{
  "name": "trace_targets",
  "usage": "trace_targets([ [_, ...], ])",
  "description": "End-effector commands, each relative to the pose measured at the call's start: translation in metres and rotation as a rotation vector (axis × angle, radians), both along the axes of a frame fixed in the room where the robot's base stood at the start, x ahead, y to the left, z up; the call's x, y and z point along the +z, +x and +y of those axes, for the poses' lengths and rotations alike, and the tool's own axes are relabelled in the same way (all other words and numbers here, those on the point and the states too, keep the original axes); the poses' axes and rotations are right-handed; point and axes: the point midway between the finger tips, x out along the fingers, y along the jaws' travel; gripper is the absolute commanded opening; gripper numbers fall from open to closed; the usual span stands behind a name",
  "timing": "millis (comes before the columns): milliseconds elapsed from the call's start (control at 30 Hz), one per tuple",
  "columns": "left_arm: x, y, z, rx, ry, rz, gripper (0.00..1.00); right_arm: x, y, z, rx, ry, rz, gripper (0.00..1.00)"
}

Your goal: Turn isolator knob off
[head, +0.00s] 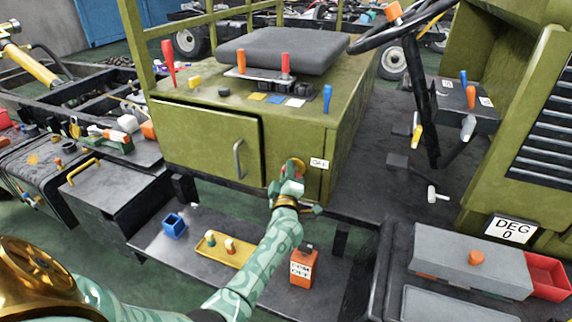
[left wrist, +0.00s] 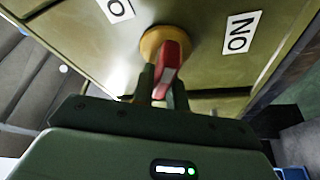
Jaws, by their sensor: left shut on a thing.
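The isolator knob has a red handle (left wrist: 172,62) on a round yellow base (left wrist: 150,44), on the olive green front panel of the seat box. In the head view its yellow base (head: 297,164) shows just above my left gripper (head: 287,185). In the left wrist view an ON label (left wrist: 240,32) is right of the knob, and another label (left wrist: 115,9) is cut off at the top. My left gripper (left wrist: 163,85) is shut on the red handle, one finger on each side. My right gripper is not in view.
A cabinet door (head: 208,138) with a handle is left of the knob. Below is a dark step (head: 190,255) with a blue bin (head: 174,226), a yellow tray (head: 235,257) and an orange box (head: 302,268). A steering column (head: 420,100) stands right, near a DEG 0 sign (head: 512,230).

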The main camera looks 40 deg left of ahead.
Motion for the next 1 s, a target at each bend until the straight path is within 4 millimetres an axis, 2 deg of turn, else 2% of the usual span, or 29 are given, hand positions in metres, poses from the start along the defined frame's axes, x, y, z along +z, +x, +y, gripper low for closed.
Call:
trace_targets([
  [100, 0.004, 0.000, 0.001, 0.001, -0.106, -0.028, 0.00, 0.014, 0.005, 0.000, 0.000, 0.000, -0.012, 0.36],
  [500, -0.003, -0.001, 0.003, 0.001, -0.398, -0.096, 0.00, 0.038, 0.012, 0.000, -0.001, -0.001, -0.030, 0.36],
  [1000, -0.008, -0.001, 0.003, 0.001, -0.520, -0.125, 0.00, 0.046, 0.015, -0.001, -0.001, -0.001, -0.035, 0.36],
])
